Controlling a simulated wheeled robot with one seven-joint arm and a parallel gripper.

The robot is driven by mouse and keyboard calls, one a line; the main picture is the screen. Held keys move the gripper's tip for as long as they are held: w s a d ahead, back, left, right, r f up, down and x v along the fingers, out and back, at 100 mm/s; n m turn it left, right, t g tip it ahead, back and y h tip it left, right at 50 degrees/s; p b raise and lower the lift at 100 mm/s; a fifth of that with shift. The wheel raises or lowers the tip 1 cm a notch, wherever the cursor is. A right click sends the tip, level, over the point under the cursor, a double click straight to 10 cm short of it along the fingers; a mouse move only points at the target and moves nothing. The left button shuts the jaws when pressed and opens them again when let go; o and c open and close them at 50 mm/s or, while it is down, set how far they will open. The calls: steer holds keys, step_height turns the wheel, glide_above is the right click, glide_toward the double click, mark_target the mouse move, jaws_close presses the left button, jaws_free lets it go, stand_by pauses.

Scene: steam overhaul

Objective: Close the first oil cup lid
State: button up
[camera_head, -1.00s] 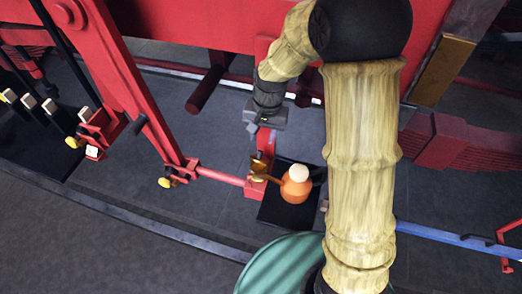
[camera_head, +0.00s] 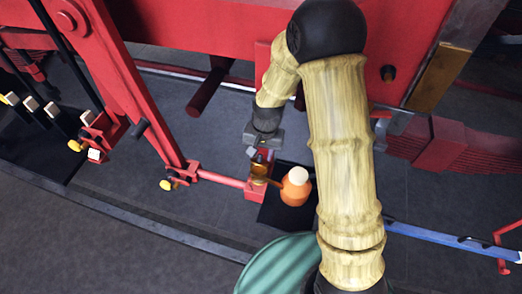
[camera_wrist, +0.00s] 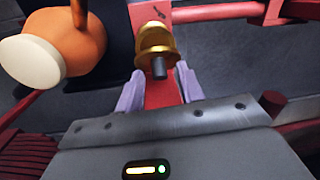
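The brass oil cup (camera_head: 259,169) stands on the red block at the right end of a red rod. In the wrist view, the brass cup (camera_wrist: 155,42) shows a rounded top, a wide rim and a dark stub on the near side. I cannot tell clearly how far its lid is open. My gripper (camera_head: 261,154) is just above the cup in the head view. In the wrist view, my gripper (camera_wrist: 160,82) has its pale fingers apart, with the dark stub seen between them and nothing held. Whether a finger touches the cup is unclear.
An orange oil can (camera_head: 295,190) with a cream cap stands on a black mat (camera_head: 276,213) close right of the cup. A red rod (camera_head: 220,178) runs left from the block. A green round surface (camera_head: 275,268) lies in front. Red frame parts rise behind.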

mark_target(258, 164)
jaws_close()
steer(key=shift+s+a+f+t+b, duration=0.1)
steer(key=shift+s+f+t+b, duration=0.1)
steer(key=shift+t+b, duration=0.4)
steer(key=shift+s+a+f+t+h+b, duration=0.15)
steer(key=shift+s+t+h+b, duration=0.2)
steer(key=shift+b, duration=0.55)
steer(key=shift+s+a+f+t+h+b, duration=0.15)
steer(key=shift+s+t+b, duration=0.15)
steer(key=shift+t+b, duration=0.4)
steer(key=shift+s+a+f+t+h+b, duration=0.1)
steer(key=shift+s+f+t+h+b, duration=0.25)
steer(key=shift+t, duration=0.3)
steer(key=shift+s+a+f+t+h+b, duration=0.1)
steer(key=shift+s+t+h+b, duration=0.1)
steer(key=shift+t+b, duration=0.3)
steer(key=shift+s+t, duration=0.1)
steer(key=shift+t, duration=0.2)
jaws_free()
